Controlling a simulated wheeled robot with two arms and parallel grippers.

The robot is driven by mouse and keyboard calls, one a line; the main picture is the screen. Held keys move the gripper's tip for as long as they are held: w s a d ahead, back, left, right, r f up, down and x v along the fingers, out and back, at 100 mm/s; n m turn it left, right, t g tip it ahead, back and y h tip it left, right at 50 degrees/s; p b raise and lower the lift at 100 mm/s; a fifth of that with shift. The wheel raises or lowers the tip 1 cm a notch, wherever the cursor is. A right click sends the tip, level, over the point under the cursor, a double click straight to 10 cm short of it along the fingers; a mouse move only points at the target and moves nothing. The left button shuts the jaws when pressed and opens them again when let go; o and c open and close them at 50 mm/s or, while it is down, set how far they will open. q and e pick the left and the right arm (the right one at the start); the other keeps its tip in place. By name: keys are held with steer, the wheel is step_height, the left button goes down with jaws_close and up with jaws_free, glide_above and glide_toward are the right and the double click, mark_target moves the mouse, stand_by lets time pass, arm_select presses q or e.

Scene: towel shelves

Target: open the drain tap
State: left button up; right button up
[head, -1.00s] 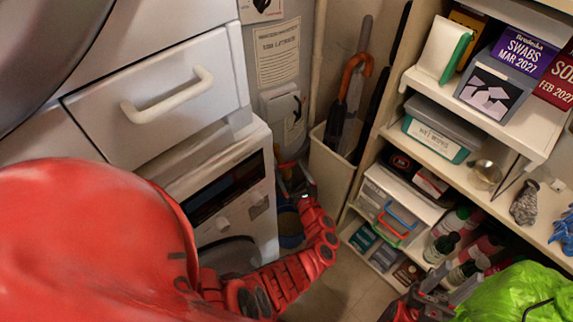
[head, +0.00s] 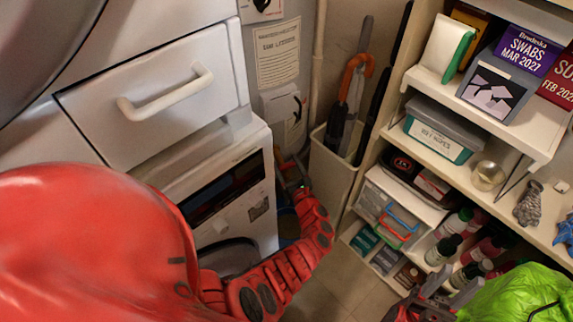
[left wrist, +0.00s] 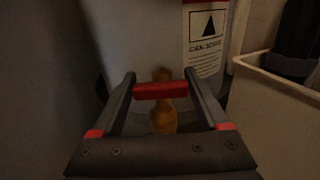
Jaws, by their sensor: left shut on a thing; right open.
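The drain tap has a red bar handle (left wrist: 160,91) and a brass body (left wrist: 163,118), in the left wrist view, low in front of a pale surface. The handle lies crosswise between the fingers of my left gripper (left wrist: 160,88), which is shut on it. In the head view my left gripper (head: 293,180) reaches into the narrow gap between the white washer and the umbrella bin; the tap is mostly hidden there. My right gripper (head: 432,298) is open, at the lower right beside a bright green bag.
The white washer (head: 225,205) stands left of the gap. The tall bin (head: 330,170) with umbrellas is close on the right. Loaded shelves (head: 465,160) fill the right side. The green bag (head: 520,295) is at bottom right. Some floor (head: 335,285) is clear.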

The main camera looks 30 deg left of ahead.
arm_select(q)
steer(key=shift+c, duration=0.6)
steer(key=shift+d+f+n+g+y+b, duration=0.1)
steer(key=shift+f+n+g+y+b, duration=0.1)
steer(key=shift+n+g+y+b, duration=0.6)
steer(key=n+g+b, duration=0.2)
steer(key=g+b, duration=0.1)
steer(key=b, duration=0.2)
steer(key=n+g+y+b, duration=0.1)
steer(key=g+b, duration=0.2)
steer(key=b, duration=0.2)
steer(key=n+g+y+b, duration=0.1)
steer(key=n+g+b, duration=0.1)
steer(key=b, duration=0.3)
steer(key=shift+s+f+n+g+b, duration=0.1)
steer(key=shift+f+n+g+b, duration=0.05)
steer(key=shift+n+g+b, duration=0.2)
steer(key=shift+r+g+b, duration=0.3)
steer(key=shift+g+b, duration=0.05)
steer(key=shift+b, duration=0.25)
steer(key=o, duration=1.2)
steer(key=shift+o, duration=0.2)
steer(key=shift+r, duration=0.1)
